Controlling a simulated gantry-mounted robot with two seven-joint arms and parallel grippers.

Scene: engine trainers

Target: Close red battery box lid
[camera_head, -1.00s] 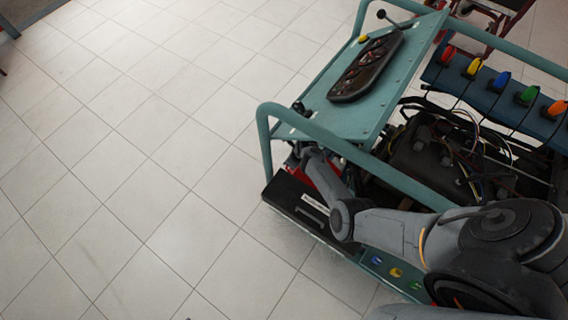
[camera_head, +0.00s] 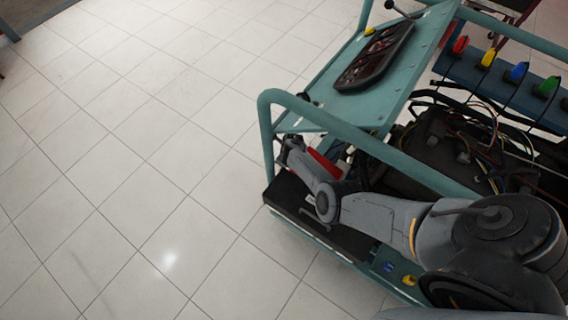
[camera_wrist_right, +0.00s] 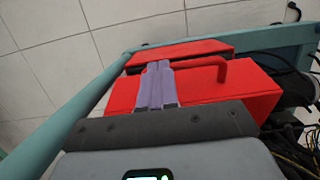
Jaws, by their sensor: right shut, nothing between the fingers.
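The red battery box (camera_wrist_right: 240,98) fills the middle of the right wrist view. It has a raised red handle (camera_wrist_right: 225,68), and a separate red panel (camera_wrist_right: 200,47) lies along its far side. I cannot tell how far the lid stands open. My right gripper (camera_wrist_right: 157,68) is shut and empty, its fingers over the red surfaces beside the handle; contact is unclear. In the head view a slice of red (camera_head: 322,163) shows beside my right wrist, and my right gripper (camera_head: 287,148) is partly hidden by the frame. My left gripper is not in view.
The teal tube frame (camera_head: 350,140) of the engine trainer runs close around the box. A black case (camera_head: 285,193) sits at the frame's front corner. A gauge panel (camera_head: 375,60) and loose wiring (camera_head: 480,150) lie beyond. The tiled floor at left is clear.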

